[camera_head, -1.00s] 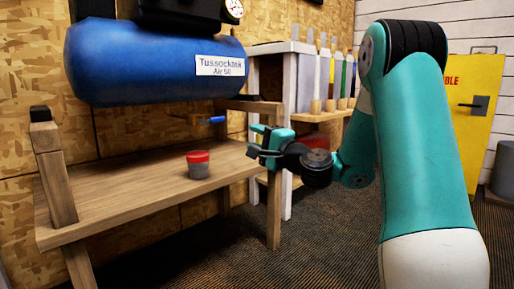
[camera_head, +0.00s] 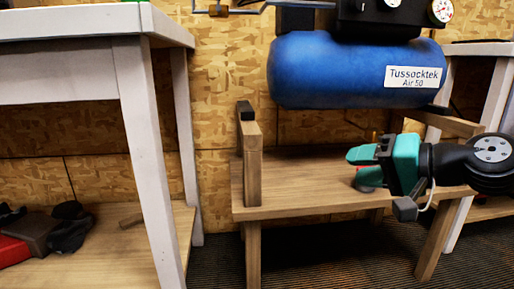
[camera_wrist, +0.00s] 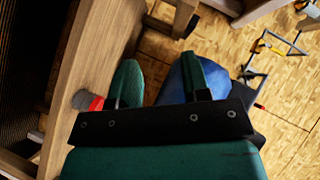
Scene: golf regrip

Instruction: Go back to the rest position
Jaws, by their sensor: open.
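My gripper (camera_head: 364,165) is at the right of the head view, in front of the low wooden bench (camera_head: 305,178) and below the blue air tank (camera_head: 345,72). In the wrist view its two green fingers (camera_wrist: 165,78) stand apart with nothing held between them. A small red-lidded cup (camera_wrist: 88,101) stands on the bench, outside the fingers to the left in the wrist view. In the head view the cup is largely hidden behind my gripper. The blue tank (camera_wrist: 178,82) shows beyond the fingers in the wrist view.
A white-legged workbench (camera_head: 145,120) stands at the left, with a red box (camera_head: 14,250) and dark items on its lower shelf. The wooden bench has an upright post (camera_head: 252,160) at its left end. Striped floor (camera_head: 325,255) is clear below the bench.

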